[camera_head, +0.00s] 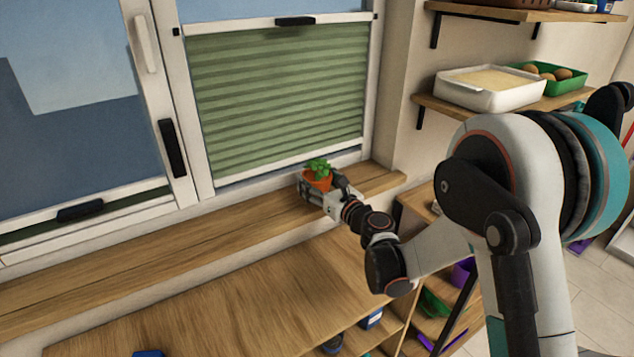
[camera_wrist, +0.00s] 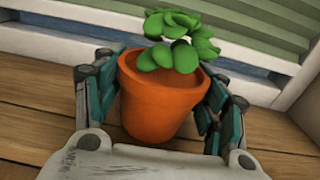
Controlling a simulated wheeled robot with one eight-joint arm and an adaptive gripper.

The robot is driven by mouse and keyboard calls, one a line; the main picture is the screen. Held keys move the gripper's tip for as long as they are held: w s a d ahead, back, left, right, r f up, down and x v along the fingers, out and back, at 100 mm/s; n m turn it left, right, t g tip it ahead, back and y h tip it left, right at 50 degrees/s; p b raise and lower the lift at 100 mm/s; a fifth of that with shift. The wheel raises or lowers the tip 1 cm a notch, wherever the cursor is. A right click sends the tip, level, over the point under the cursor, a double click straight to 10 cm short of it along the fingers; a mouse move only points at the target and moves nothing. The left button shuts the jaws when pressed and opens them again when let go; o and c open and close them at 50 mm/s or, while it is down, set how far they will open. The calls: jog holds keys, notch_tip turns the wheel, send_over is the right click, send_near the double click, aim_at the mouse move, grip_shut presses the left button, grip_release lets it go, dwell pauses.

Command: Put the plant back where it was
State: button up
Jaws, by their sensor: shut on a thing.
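The plant, a green leafy sprig in an orange pot (camera_head: 320,180), is at the right part of the wooden window sill (camera_head: 160,244), in front of the green blind. In the wrist view, the plant's pot (camera_wrist: 160,107) stands upright between the two fingers of my gripper (camera_wrist: 166,100). My gripper (camera_head: 316,187) is shut on the pot, with a finger along each side. The pot is on or just above the sill; I cannot tell whether its base touches.
The green pleated blind (camera_head: 275,95) and window frame are close behind the pot. A wooden counter (camera_head: 220,305) lies below the sill. Wall shelves at right hold a white tub (camera_head: 489,90) and a green crate (camera_head: 562,83). The sill to the left is clear.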

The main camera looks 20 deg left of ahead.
jog(key=shift+f, duration=0.1)
jog(key=o, duration=1.3)
jog(key=shift+s+d, duration=0.15)
jog(key=shift+d, duration=0.1)
jog(key=p+v, duration=0.2)
jog(key=v, duration=0.9)
jog(key=shift+s+d, duration=0.15)
